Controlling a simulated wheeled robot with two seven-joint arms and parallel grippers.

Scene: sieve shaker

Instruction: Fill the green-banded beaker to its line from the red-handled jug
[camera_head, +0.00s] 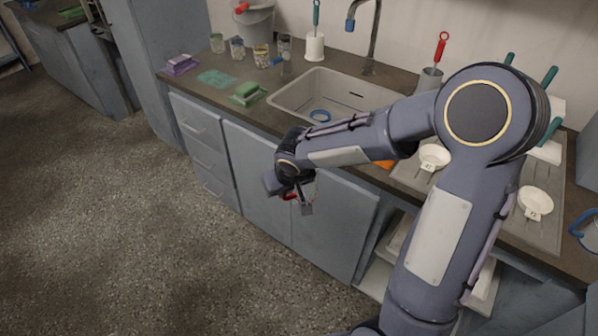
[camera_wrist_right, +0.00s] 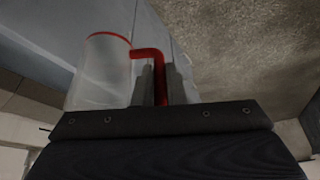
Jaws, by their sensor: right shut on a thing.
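The red-handled jug shows in the right wrist view (camera_wrist_right: 100,75) as a clear vessel with a red rim and red handle. My right gripper (camera_wrist_right: 160,85) is shut on that handle. In the head view the right gripper (camera_head: 290,192) is in front of the cabinet doors, below the counter edge, and the jug there is mostly hard to make out. Several small beakers stand at the back left of the counter. The leftmost beaker (camera_head: 217,43) looks greenish, but I cannot tell for sure which has the green band. My left gripper is not in view.
A sink (camera_head: 330,92) with a tap (camera_head: 372,35) lies right of the beakers. A grey bucket (camera_head: 256,22), a green sponge (camera_head: 248,93) and a purple block (camera_head: 180,65) are on the counter.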

